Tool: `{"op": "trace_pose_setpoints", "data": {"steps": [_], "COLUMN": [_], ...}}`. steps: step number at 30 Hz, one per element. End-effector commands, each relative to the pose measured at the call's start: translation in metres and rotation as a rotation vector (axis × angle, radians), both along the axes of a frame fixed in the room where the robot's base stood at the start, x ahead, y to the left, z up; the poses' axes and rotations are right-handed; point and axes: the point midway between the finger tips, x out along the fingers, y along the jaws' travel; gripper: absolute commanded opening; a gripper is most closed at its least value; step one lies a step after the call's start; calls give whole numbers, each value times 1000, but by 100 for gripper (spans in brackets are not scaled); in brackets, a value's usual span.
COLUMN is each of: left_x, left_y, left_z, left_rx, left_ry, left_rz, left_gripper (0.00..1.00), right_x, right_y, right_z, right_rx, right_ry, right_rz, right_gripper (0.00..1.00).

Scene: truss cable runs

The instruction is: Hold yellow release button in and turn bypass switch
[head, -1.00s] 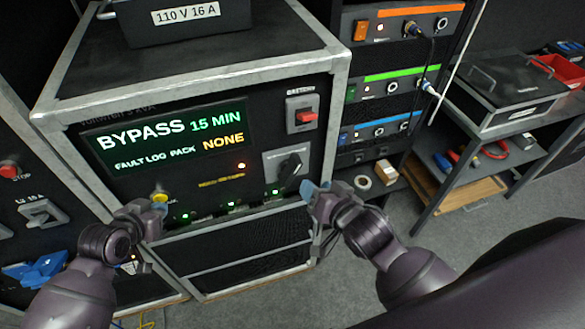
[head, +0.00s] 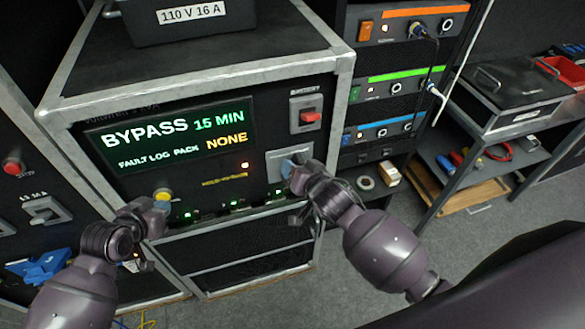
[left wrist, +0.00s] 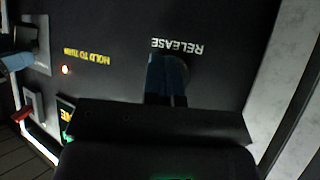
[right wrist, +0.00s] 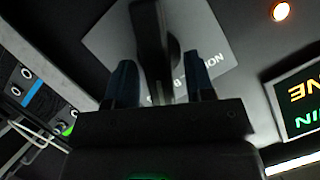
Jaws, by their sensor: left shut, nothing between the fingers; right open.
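The yellow release button (head: 162,194) is on the lower left of the black panel. My left gripper (head: 157,207) is shut and empty, its tips at the button. In the left wrist view the shut blue fingers (left wrist: 167,80) cover most of the button under the RELEASE label; how far it is pressed I cannot tell. The bypass switch has a grey plate (head: 283,160) at the panel's right; my right gripper (head: 297,164) mostly hides it. In the right wrist view the dark switch handle (right wrist: 152,45) stands between the open fingers (right wrist: 160,85), with gaps visible.
The display (head: 170,142) reads BYPASS 15 MIN, FAULT LOG PACK NONE. An amber lamp (head: 245,165) is lit by the HOLD TO TURN label. A red switch (head: 310,116) sits above the bypass switch. A rack (head: 405,75) stands close on the right.

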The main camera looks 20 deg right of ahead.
Motion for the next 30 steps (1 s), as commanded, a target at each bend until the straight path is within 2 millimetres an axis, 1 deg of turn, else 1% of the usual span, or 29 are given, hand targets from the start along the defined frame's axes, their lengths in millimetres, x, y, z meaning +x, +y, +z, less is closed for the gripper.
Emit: {"op": "trace_pose_setpoints", "data": {"steps": [5,12,14,15,23,30], "left_x": [0,0,0,0,0,0], "left_y": [0,0,0,0,0,0], "left_z": [0,0,0,0,0,0], "left_rx": [0,-1,-1,-1,-1,-1], "left_ry": [-1,-1,-1,-1,-1,-2], "left_rz": [1,0,0,0,0,0], "left_gripper": [0,0,0,0,0,0], "right_x": [0,0,0,0,0,1], "right_y": [0,0,0,0,0,3], "right_z": [0,0,0,0,0,1], "right_rx": [0,0,0,0,-11,-98], "right_ry": [0,0,0,0,-1,-2], "right_rz": [0,0,0,0,0,0], "right_gripper": [49,12,3,0,0,0]}}
